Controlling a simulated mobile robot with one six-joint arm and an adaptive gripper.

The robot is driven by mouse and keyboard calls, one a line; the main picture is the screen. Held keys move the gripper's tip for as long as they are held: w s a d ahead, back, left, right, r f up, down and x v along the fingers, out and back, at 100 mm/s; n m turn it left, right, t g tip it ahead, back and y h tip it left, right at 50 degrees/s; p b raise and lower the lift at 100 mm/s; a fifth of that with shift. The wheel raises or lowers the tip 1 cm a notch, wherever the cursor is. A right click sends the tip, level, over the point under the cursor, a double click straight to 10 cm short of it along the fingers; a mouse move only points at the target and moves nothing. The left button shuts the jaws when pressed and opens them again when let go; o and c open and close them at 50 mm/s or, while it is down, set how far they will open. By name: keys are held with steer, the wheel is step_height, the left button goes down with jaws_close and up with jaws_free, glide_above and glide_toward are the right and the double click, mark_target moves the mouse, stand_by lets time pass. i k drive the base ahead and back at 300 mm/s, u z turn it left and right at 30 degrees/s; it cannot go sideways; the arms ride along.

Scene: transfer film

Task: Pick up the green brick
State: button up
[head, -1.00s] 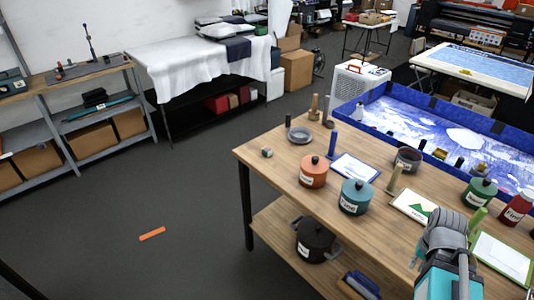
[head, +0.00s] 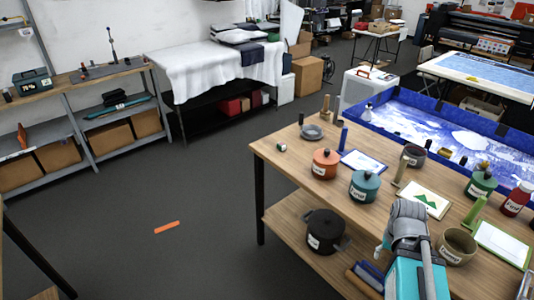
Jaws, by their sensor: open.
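I cannot make out a green brick for certain in the head view. A small green and white piece (head: 280,147) lies near the left corner of the wooden workbench (head: 290,166), but it is too small to tell its shape. A green upright cylinder (head: 474,211) stands toward the right of the bench. My arm rises at the bottom right, over the front of the bench, and hides part of it. The fingers of my gripper do not show.
An orange pot (head: 325,164), a teal pot (head: 364,186) and a green pot (head: 481,185) stand on the bench. A black pot (head: 324,232) is on its lower shelf. An orange bar (head: 167,227) lies on the open grey floor. Shelves (head: 100,108) line the left wall.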

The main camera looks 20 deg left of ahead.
mark_target(281, 146)
steer(key=u, duration=0.45)
steer(key=k, duration=0.5)
steer(key=u, duration=0.8)
steer(key=k, duration=0.6)
steer(key=i, duration=1.35)
steer(key=z, duration=0.85)
steer(key=i, duration=1.15)
steer(key=z, duration=0.2)
